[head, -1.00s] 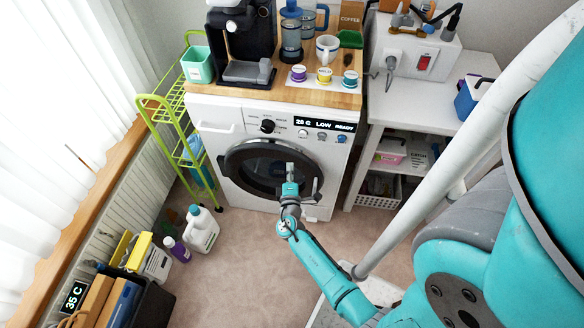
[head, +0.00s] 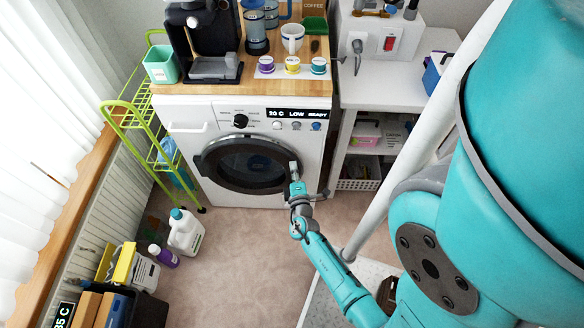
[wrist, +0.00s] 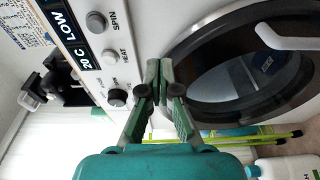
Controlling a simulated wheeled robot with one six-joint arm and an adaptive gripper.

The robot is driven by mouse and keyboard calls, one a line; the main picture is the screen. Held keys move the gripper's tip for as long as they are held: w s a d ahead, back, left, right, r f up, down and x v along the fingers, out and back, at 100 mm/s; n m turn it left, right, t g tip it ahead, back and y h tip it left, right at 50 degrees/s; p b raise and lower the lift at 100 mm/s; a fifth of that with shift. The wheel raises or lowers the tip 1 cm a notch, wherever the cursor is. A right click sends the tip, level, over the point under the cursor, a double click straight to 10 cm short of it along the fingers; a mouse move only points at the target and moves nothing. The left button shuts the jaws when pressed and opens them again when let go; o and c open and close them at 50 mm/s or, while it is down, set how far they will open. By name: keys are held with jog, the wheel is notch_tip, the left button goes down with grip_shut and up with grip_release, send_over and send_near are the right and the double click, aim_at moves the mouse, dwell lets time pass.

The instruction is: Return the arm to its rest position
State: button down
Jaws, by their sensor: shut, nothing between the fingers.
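My gripper (head: 294,168) is shut and empty in the head view, in front of the right edge of the washing machine's round door. In the wrist view its closed fingertips (wrist: 160,68) are in front of the white panel, between the buttons and the dark door ring. My teal arm reaches toward the machine from the lower right. The washing machine (head: 180,150) is white, and its door (head: 245,163) looks closed.
A wooden top (head: 200,90) bears a coffee machine (head: 205,35), a white mug (head: 292,38) and three labelled pods. A green rack (head: 135,115) stands left, a white shelf unit (head: 390,95) right. A white bottle (head: 185,232) and a black crate (head: 150,310) are on the floor. The middle floor is clear.

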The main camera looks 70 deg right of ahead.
dwell(0.3)
jog(key=s+a+r+m+t+y, duration=0.1)
jog(key=s+a+y, duration=0.4)
jog(key=a, duration=0.7)
jog(key=s+a+m+t+y, duration=0.15)
jog(key=s+a+y, duration=0.3)
jog(key=a, duration=0.85)
jog(key=s+a+r+m+t+y, duration=0.1)
jog(key=s+a+r+y, duration=0.2)
jog(key=r, duration=0.7)
jog(key=s+a+r+m+t+y, duration=0.2)
jog(key=a+r, duration=0.4)
jog(key=r, duration=0.5)
jog(key=s+y, duration=0.1)
jog(key=s, duration=0.1)
jog(key=shift+s+a, duration=0.35)
jog(key=shift+m, duration=0.25)
